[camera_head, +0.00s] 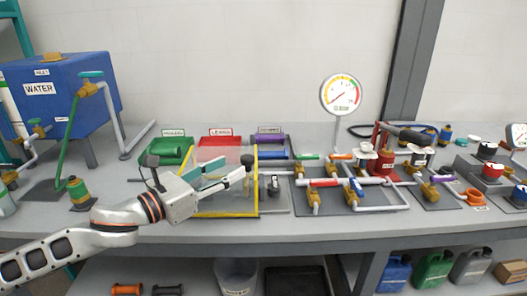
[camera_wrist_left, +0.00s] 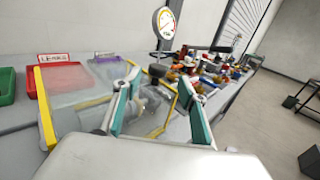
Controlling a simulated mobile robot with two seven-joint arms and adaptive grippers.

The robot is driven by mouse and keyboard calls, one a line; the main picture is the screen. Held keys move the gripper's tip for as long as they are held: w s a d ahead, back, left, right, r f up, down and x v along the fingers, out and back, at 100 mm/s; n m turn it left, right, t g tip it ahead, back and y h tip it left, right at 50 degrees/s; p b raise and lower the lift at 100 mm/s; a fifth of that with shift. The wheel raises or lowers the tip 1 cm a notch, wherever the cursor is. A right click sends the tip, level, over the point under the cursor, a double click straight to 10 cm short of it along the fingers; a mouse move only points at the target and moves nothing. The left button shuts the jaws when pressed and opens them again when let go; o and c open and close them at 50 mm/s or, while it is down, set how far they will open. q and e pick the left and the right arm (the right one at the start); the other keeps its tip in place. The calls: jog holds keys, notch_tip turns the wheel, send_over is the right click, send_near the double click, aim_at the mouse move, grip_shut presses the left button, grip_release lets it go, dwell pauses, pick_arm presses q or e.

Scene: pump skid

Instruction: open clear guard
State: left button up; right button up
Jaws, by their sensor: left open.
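The clear guard (camera_head: 225,214) is a see-through box with yellow edges on the bench, left of centre in the head view. Its yellow edges also show in the left wrist view (camera_wrist_left: 45,112). A dark knob (camera_head: 247,160) stands at its upper right edge and also shows in the left wrist view (camera_wrist_left: 157,70). My left gripper (camera_head: 236,168) is open over the guard, its teal-padded fingers pointing toward the knob. In the left wrist view the knob appears between the fingertips (camera_wrist_left: 158,82); I cannot tell whether they touch it. My right gripper is not in view.
Green (camera_head: 168,148), red (camera_head: 217,152) and purple (camera_head: 270,141) bins stand behind the guard. A gauge (camera_head: 341,95) and pipes with valves (camera_head: 335,183) are to the right. A blue water tank (camera_head: 60,95) is at the left. The front bench strip is fairly clear.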

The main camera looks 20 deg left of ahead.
aim_at(243, 160)
pick_arm(q)
jog(key=shift+w, duration=0.5)
jog(key=shift+x, duration=3.45)
grip_shut()
